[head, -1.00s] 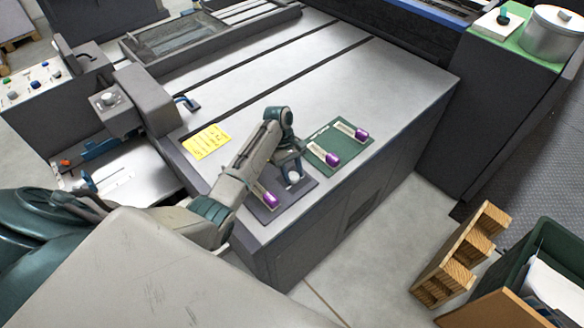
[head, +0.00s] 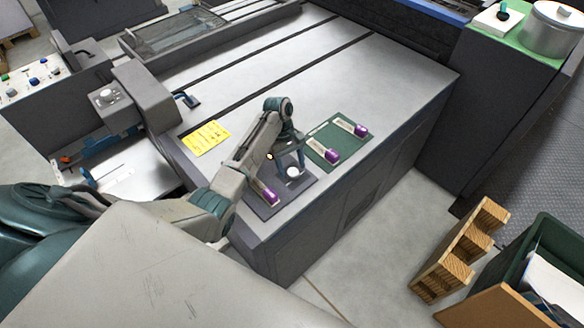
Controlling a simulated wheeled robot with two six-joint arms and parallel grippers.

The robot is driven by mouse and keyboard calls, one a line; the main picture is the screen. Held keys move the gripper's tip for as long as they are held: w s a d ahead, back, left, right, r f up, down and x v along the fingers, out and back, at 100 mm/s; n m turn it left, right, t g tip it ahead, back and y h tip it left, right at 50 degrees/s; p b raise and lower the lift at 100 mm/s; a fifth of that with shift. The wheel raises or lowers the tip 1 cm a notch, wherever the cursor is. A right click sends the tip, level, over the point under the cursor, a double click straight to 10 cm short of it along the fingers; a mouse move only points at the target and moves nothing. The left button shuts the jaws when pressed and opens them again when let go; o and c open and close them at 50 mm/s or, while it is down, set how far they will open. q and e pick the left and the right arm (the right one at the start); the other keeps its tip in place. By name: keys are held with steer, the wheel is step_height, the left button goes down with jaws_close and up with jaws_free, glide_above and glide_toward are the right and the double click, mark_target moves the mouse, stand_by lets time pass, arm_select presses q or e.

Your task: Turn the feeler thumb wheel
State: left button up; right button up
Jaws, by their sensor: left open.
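My left arm reaches over the grey machine top (head: 330,80). Its gripper (head: 291,166) points down, open, above a dark mat (head: 297,194) near the front edge. A small white round piece (head: 293,173) shows at the fingertips. I cannot tell whether they touch it. A purple-capped tube (head: 268,196) lies on the same mat, left of the gripper. A dark box (head: 139,88) at the machine's left side bears a pale round knob (head: 107,97), apart from the gripper. I cannot tell for certain which part is the feeler thumb wheel. My right gripper is out of view.
A green mat (head: 343,155) with two purple-capped tubes lies right of the gripper. A yellow note (head: 205,137) lies to its left. A button panel (head: 36,82) stands far left. A wooden rack (head: 462,255) and green bin (head: 545,240) are right on the floor.

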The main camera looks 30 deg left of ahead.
mark_target(287, 168)
arm_select(q)
steer(key=v, duration=0.9)
steer(key=shift+r, duration=0.35)
steer(key=shift+f, duration=0.1)
stand_by(0.6)
